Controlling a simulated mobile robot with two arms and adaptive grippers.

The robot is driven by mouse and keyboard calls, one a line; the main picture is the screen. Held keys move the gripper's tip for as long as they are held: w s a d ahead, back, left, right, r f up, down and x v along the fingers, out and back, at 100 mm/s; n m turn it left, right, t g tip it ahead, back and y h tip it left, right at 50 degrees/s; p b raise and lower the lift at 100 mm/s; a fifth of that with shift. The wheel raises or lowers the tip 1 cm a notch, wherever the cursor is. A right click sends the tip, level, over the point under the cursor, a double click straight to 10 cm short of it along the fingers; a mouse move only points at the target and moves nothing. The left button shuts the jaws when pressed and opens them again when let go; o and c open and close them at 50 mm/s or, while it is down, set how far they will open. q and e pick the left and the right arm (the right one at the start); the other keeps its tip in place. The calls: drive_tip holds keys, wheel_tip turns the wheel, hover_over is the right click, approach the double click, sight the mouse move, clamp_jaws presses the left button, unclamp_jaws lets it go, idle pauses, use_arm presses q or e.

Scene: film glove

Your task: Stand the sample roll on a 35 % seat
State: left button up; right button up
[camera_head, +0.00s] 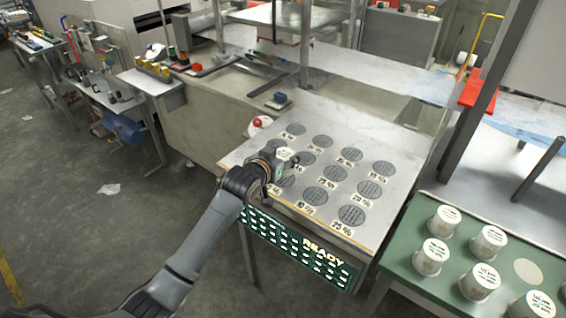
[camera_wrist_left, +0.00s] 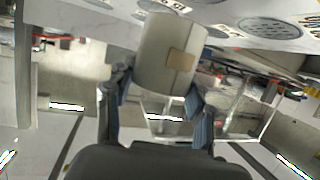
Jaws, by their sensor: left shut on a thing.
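The sample roll (camera_wrist_left: 168,52), a pale cylinder with a tan patch on its side, is held between the fingers of my left gripper (camera_wrist_left: 155,95). In the head view my left gripper (camera_head: 281,166) is over the left part of the pale seat board, and the roll's white labelled top (camera_head: 284,154) shows at its fingers. The board (camera_head: 395,155) has rows of dark round seats with percent labels. A seat (camera_head: 349,155) in the back part has a label that may read 35 %, too small to be sure. The seats near my gripper are partly hidden. My right gripper is out of view.
A green tray (camera_head: 410,262) at the lower right carries several upright white-topped rolls and one bare pale round spot. A green READY panel (camera_head: 300,245) hangs at the board's front edge.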

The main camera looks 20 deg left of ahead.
use_arm(q)
drive_tip(key=shift+w+a+f+p, duration=0.1)
drive_tip(key=shift+f+p, duration=0.25)
drive_tip(key=shift+f, duration=1.35)
drive_tip(key=shift+f, duration=0.1)
drive_tip(key=o, duration=1.3)
drive_tip(key=shift+f, duration=0.1)
drive_tip(key=shift+c, duration=0.2)
